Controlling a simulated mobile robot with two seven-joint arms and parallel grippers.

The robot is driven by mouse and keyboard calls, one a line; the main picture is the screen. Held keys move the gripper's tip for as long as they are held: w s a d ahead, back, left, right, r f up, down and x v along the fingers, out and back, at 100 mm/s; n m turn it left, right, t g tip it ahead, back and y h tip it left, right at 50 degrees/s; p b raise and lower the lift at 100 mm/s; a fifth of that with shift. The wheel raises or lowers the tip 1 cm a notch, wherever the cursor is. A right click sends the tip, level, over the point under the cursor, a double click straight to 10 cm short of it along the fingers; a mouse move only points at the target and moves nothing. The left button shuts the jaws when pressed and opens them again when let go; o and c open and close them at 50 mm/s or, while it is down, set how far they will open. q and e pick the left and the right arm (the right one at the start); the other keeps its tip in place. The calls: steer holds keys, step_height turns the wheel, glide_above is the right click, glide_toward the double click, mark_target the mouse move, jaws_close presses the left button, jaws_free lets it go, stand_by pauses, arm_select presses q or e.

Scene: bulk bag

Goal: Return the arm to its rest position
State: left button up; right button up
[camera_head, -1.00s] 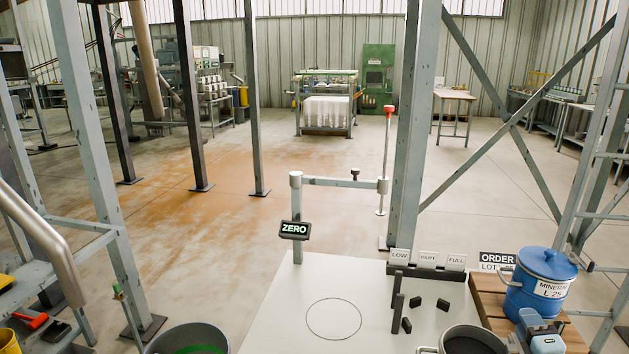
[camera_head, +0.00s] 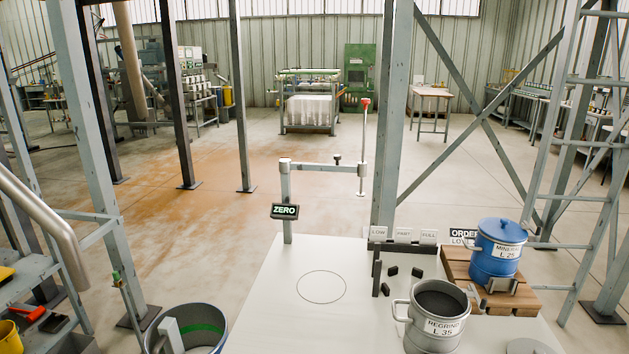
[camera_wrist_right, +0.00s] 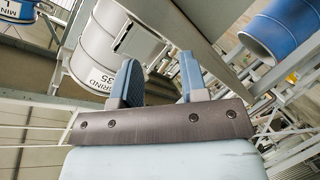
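My right gripper shows in the right wrist view (camera_wrist_right: 160,85). Its two blue fingers stand apart with nothing between them. It is out of the head view, apart from a pale rounded shape at the bottom edge that may be my arm. The blue lidded pot (camera_head: 497,252), labelled MIN... L 25, stands upright on a wooden pallet (camera_head: 455,268). The grey REGRIND L 35 pot (camera_head: 432,328) stands upright on the pale table, its inside dark. It also shows in the right wrist view (camera_wrist_right: 105,55), beyond the fingers and apart from them. I cannot make out my left gripper.
The pale table (camera_head: 265,315) has a drawn circle, clear inside. A post carries a ZERO display (camera_head: 285,211). Dark blocks (camera_head: 391,271) lie near the LOW, PART and FULL cards. A grey bin (camera_head: 205,320) with a green band stands left. Steel posts rise around the table.

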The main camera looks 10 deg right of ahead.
steer(key=s+a+f+m+g+y, duration=0.2)
steer(key=s+a+f+m, duration=0.15)
steer(key=s+a, duration=0.45)
steer(key=s+a+f+m+g+y, duration=0.2)
steer(key=s+a+f+m, duration=0.15)
steer(key=s+a, duration=0.45)
arm_select(q)
step_height(320, 180, up, 14)
steer(key=s+a+p, duration=0.1)
steer(key=p, duration=1.5)
steer(key=shift+s+a+f+m, duration=0.15)
steer(key=shift+s+a+m, duration=0.1)
steer(key=shift+m, duration=0.15)
arm_select(e)
step_height(320, 180, up, 15)
steer(key=shift+w+d+t, duration=0.3)
steer(key=shift+d, duration=0.05)
